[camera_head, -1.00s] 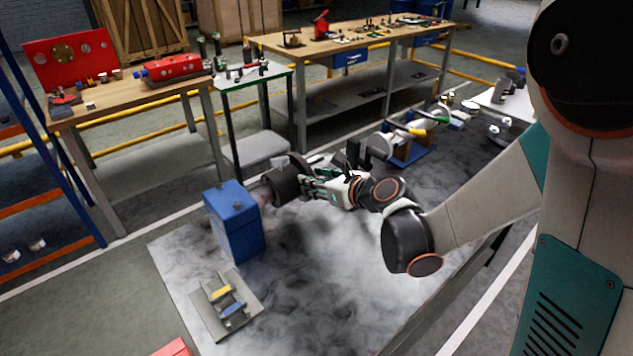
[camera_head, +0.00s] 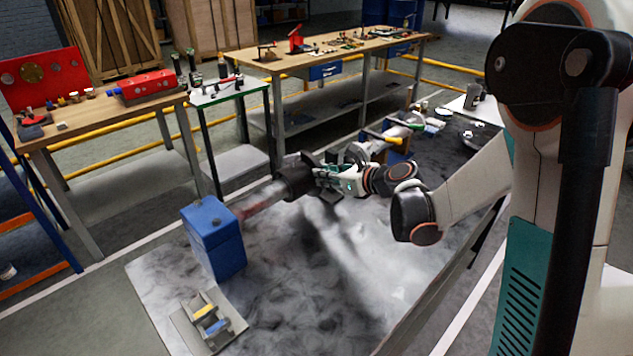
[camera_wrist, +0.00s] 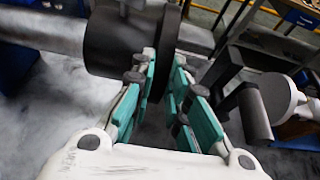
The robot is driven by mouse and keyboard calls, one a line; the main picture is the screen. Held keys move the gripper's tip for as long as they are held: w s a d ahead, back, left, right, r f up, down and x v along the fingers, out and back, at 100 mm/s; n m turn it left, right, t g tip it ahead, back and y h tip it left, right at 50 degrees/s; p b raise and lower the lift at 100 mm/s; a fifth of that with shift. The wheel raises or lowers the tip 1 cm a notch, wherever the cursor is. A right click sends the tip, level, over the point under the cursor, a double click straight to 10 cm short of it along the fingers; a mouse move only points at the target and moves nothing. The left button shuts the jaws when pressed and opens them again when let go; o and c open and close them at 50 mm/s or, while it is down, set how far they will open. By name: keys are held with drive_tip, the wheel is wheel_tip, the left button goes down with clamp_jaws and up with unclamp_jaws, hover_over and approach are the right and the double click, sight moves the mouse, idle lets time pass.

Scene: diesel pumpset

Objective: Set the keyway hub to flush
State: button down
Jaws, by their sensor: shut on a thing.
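The keyway hub (camera_head: 296,178), a dark thick cylinder, sits around a pale shaft in the head view. The shaft (camera_head: 262,199) runs from the blue box (camera_head: 215,237) at lower left to the hub. The wrist view shows the hub (camera_wrist: 115,42) close up, with a wider dark rim at its right side. My gripper (camera_head: 318,178) reaches in from the right. Its teal-padded fingers (camera_wrist: 165,82) are shut on the hub at this rim. The far side of the hub and the shaft end are hidden, so I cannot tell whether they are flush.
A block with yellow and blue pieces (camera_head: 210,319) lies at the front left. A dark bracket (camera_wrist: 240,90) and a pale round part (camera_wrist: 278,98) stand just right of my fingers. Workbenches (camera_head: 110,117) are at the back.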

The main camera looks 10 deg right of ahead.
drive_tip(key=shift+w+d, duration=0.15)
drive_tip(key=c, duration=1.6)
unclamp_jaws()
drive_tip(key=shift+d, duration=0.2)
drive_tip(key=shift+o, duration=0.2)
drive_tip(key=shift+a, duration=0.1)
drive_tip(key=v, duration=1.2)
